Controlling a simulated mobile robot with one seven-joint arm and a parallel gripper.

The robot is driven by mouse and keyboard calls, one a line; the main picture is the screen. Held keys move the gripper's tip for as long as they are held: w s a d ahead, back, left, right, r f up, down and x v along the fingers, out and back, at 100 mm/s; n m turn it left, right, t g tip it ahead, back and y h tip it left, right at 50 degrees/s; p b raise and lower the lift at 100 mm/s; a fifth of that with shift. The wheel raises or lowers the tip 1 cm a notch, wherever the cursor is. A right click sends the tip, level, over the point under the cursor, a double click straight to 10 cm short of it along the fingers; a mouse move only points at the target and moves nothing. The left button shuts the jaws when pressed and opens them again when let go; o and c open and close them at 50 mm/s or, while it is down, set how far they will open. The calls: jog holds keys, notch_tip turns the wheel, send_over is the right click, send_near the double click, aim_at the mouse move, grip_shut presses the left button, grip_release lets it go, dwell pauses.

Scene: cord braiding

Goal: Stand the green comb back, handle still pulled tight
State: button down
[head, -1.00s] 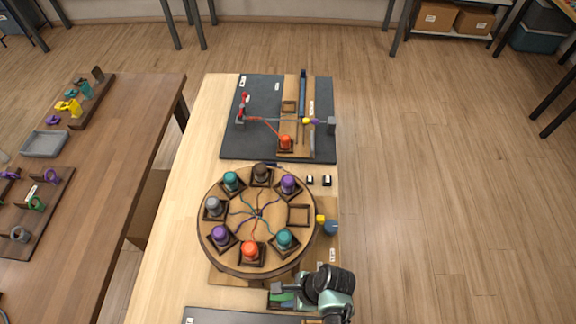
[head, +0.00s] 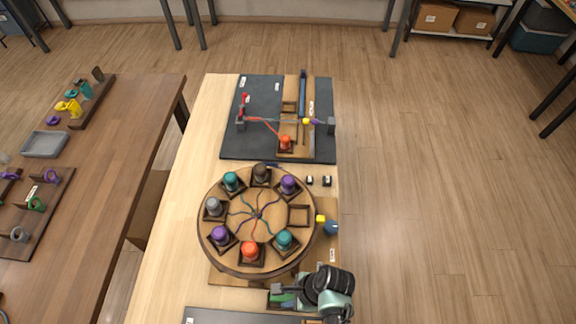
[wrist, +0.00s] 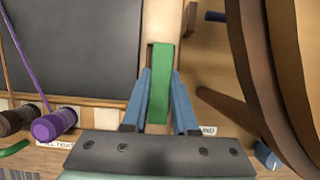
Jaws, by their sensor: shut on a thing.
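The green comb (wrist: 159,84) shows in the wrist view as an upright green bar between my two blue fingers. My gripper (wrist: 160,78) is shut on it. A wooden piece with a dark slot lies right by the comb's far end; I cannot tell whether the comb is seated in it. In the head view my gripper (head: 281,291) is low at the near end of the light table, below the round braiding board (head: 230,255). The comb is mostly hidden there by my arm. I cannot make out which part is the handle.
Several coloured bobbins stand around the round board, one an orange bobbin (head: 250,250). A blue knob (head: 331,228) sits at its right edge. A dark mat (head: 235,148) with a wooden fixture lies behind. In the wrist view a purple bobbin (wrist: 52,125) lies at left.

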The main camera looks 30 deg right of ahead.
jog(key=shift+f+b, duration=0.9)
jog(key=shift+f, duration=0.35)
jog(key=c, duration=0.6)
grip_release()
jog(key=v, duration=1.3)
